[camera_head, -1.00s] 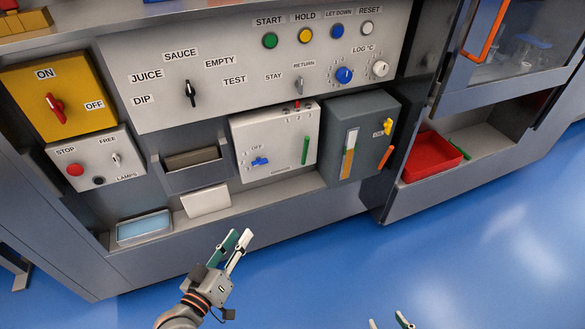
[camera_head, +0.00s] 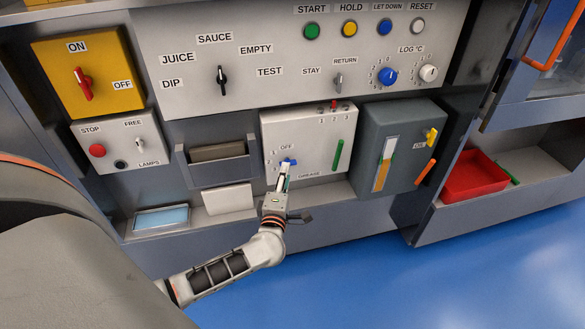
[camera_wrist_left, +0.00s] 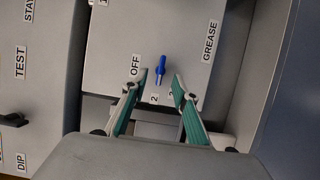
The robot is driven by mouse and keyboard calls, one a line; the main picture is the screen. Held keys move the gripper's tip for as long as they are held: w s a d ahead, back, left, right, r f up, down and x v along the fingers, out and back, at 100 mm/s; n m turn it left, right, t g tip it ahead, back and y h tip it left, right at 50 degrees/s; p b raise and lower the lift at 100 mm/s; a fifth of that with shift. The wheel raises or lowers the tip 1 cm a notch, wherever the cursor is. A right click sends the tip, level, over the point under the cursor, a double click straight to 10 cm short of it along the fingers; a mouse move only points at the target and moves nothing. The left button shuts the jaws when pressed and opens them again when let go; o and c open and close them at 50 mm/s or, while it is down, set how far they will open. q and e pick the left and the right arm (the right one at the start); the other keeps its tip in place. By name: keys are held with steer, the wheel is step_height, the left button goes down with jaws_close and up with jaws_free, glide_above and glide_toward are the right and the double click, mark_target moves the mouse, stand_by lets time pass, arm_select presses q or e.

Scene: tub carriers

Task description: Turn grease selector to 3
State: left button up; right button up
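The grease selector is a small blue knob (camera_head: 291,161) on a white box (camera_head: 342,122), with OFF above it and GREASE below it. In the left wrist view the blue knob (camera_wrist_left: 160,70) shows whole, its bar running nearly up and down the picture. Number marks lie beside it, partly hidden by the fingers. My left gripper (camera_head: 285,168) is at the knob, and in the left wrist view its open fingertips (camera_wrist_left: 162,80) lie one on each side of the knob. I cannot tell whether they touch it. My right gripper is not in view.
A green lever (camera_head: 338,154) stands right of the knob on the same box. A dark grey box (camera_head: 402,125) is further right. A grey bin (camera_head: 217,172) and a white block (camera_head: 228,199) are left of the gripper. Blue floor lies free in front.

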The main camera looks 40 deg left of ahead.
arm_select(q)
steer(key=shift+b+x, duration=0.3)
steer(key=shift+x, duration=1.85)
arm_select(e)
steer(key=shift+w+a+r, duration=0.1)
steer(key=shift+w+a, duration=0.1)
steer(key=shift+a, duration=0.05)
arm_select(q)
steer(key=shift+c, duration=0.5)
jaws_close()
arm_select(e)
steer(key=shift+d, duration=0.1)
arm_select(q)
steer(key=shift+f, duration=0.1)
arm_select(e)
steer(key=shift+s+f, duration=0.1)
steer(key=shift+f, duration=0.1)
